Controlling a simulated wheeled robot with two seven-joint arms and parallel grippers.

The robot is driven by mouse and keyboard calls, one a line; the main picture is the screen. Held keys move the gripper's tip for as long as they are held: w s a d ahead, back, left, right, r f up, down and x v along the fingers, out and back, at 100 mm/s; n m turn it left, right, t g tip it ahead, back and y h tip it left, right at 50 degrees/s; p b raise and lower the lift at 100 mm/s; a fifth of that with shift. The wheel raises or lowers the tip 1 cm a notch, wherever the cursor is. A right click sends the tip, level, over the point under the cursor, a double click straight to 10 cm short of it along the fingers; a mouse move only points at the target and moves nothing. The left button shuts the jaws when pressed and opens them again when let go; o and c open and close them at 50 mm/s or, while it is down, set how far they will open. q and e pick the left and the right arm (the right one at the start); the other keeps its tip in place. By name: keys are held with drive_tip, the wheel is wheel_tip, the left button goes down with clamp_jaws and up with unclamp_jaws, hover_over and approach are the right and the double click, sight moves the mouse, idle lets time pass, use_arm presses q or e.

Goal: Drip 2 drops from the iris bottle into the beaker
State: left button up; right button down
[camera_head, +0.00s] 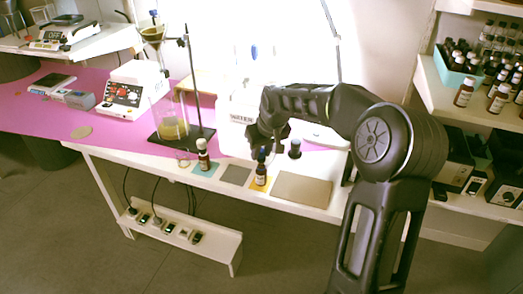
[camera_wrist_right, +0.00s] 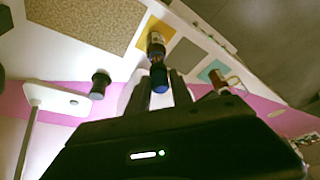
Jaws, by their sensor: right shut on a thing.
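A dark bottle with a blue cap and a pale label (camera_head: 261,172) stands on a yellow square near the table's front edge. It also shows in the right wrist view (camera_wrist_right: 156,44), but its label is too small to read as iris. My right gripper (camera_head: 262,148) is above it, shut on its blue cap (camera_wrist_right: 159,78), with one finger on each side. The bottle looks upright and still on the square. A small clear glass vessel (camera_head: 183,160), likely the beaker, stands left of the bottles near the front edge. My left gripper is not in view.
A red-brown bottle (camera_head: 203,158) stands on a teal square to the left. A dark-topped object (camera_head: 295,150) stands to the right. A bare grey square (camera_head: 236,175) and a tan mat (camera_head: 302,190) flank the yellow square. A ring stand (camera_head: 193,85) with glassware rises behind.

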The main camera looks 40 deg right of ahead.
drive_tip(key=shift+f+b, duration=0.5)
drive_tip(key=shift+f, duration=0.35)
drive_tip(key=c, duration=1.8)
unclamp_jaws()
drive_tip(key=shift+r, duration=0.1)
wheel_tip(320, 180, up, 9)
drive_tip(key=p, duration=0.6)
drive_tip(key=shift+f, duration=0.2)
